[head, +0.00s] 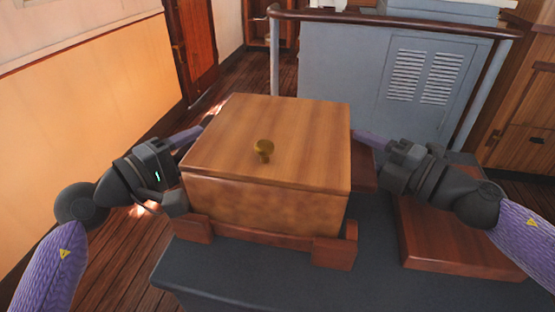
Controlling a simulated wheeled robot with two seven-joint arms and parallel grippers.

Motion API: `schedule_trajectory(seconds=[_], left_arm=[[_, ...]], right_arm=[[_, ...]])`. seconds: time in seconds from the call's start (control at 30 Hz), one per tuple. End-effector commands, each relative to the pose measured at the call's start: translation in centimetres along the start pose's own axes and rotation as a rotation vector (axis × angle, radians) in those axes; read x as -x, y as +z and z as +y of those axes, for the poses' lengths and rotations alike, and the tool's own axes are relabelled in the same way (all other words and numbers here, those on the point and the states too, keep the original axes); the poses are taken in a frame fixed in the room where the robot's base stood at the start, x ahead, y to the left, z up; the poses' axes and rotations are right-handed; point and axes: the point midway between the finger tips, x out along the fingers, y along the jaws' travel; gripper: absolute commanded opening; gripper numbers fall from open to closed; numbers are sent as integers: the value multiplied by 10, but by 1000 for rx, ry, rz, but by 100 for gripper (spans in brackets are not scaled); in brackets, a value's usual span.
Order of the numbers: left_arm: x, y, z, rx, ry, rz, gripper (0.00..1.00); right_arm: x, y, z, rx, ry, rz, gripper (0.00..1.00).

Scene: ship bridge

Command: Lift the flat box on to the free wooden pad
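The flat box (264,205) is a light wooden case with a brass knob (264,149) on its lid. It is level, at or just above a reddish wooden base with corner blocks (335,252); I cannot tell if they touch. The free wooden pad (458,248) is a flat reddish board to the right, with nothing on it. My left gripper (176,186) is at the box's left side, and my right gripper (384,165) is by its right side. The box hides parts of both, so their fingers and any grip are unclear.
The base and pad lie on a dark grey top (255,277). A grey cabinet (345,72) with vents and a wooden rail stands behind. An orange-cream wall (85,90) is on the left. Plank floor shows between wall and cabinet.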

Motion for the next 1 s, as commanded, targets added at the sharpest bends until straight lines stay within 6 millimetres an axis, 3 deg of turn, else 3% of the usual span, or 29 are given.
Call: schedule_trajectory(seconds=[0.03,0.2,1.0], left_arm=[[0,0,0,0,0,0,37],[0,0,0,0,0,0,1],[0,0,-1,1,-2,0,0]], right_arm=[[0,0,0,0,0,0,37],[0,0,0,0,0,0,1],[0,0,-1,0,-2,-1,0]])
